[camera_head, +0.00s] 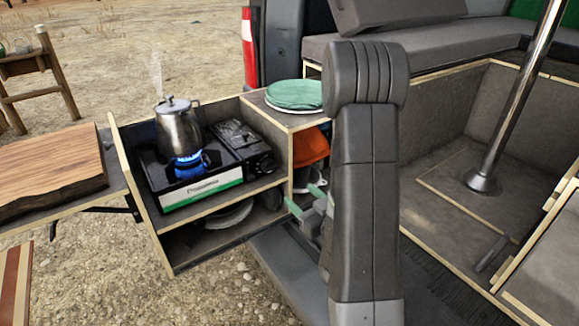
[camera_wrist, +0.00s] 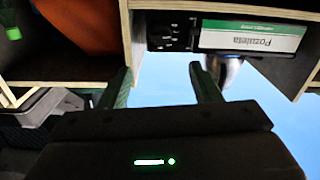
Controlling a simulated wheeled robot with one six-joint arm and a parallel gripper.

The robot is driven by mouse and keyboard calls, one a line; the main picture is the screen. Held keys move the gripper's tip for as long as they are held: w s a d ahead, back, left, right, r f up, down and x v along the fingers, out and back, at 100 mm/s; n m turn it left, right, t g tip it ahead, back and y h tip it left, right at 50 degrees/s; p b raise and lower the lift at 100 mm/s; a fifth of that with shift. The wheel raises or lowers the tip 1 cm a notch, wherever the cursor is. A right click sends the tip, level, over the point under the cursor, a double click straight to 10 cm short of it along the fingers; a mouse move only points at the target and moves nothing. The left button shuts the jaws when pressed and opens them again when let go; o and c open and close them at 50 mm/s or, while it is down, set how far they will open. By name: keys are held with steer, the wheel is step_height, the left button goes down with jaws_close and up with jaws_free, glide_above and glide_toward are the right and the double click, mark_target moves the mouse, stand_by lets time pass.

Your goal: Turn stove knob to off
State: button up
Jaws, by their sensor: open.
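The camping stove (camera_head: 200,190) sits in the pull-out box, black with a white and green front label. A steel kettle (camera_head: 178,125) stands on it, steaming, over a lit blue flame (camera_head: 190,165). The stove knob (camera_head: 266,163) is a small dark part at the right end of the stove's front; its exact setting is too small to read. My gripper (camera_head: 305,199) is open and empty, below and to the right of the knob, apart from it. In the wrist view, which is upside down, the open fingers (camera_wrist: 160,72) point toward the stove label (camera_wrist: 250,36) and its dark control end (camera_wrist: 170,30).
A wooden board (camera_head: 50,170) lies at the left. A metal pole (camera_head: 515,90) stands in the van.

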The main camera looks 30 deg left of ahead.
mark_target(272, 169)
steer(key=p+x, duration=0.2)
steer(key=x, duration=1.2)
steer(key=shift+s+r+p, duration=0.15)
steer(key=shift+p, duration=0.2)
steer(key=c, duration=1)
